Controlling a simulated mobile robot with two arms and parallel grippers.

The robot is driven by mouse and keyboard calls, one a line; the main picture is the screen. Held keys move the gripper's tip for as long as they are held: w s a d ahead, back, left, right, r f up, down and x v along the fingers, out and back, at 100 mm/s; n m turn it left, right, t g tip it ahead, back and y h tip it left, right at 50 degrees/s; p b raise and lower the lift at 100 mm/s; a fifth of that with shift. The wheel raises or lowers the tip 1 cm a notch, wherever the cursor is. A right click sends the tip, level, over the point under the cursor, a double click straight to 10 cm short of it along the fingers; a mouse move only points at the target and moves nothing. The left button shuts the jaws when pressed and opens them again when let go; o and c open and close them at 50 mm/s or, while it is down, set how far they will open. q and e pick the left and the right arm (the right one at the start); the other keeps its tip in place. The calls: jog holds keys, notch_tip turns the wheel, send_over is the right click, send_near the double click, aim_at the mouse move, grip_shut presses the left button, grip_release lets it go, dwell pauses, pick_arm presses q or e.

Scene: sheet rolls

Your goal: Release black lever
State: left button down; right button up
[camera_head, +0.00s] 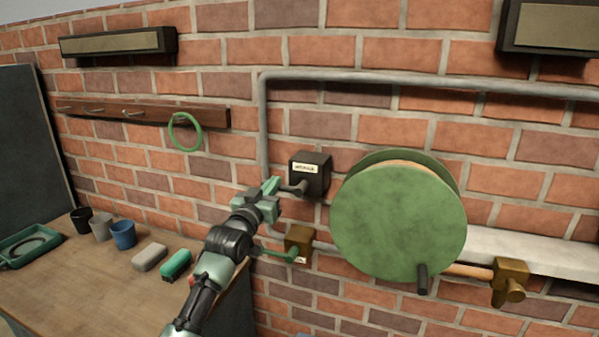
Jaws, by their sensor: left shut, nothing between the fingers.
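The black box (315,178) with a white label is mounted on the brick wall, right of centre-left. A short dark lever (293,188) sticks out from its lower left side. My left gripper (271,186) has green fingers and is shut and empty, at the left end of this lever. I cannot tell whether the fingertips touch the lever. My right gripper is out of view.
A brass box (299,240) with a green lever (277,254) sits just below my gripper. A large green reel (398,222) is to the right, with a brass valve (510,281) beyond it. A wooden bench (95,280) at left holds cups, blocks and a green tray (28,246).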

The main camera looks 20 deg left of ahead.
pick_arm(q)
notch_tip(320, 180, up, 4)
jog(key=p, duration=0.4)
jog(key=s+f+b, duration=0.1)
jog(key=s+b, duration=0.3)
jog(key=s, duration=0.5)
jog(key=shift+a+f, duration=0.2)
jog(key=shift+f, duration=0.05)
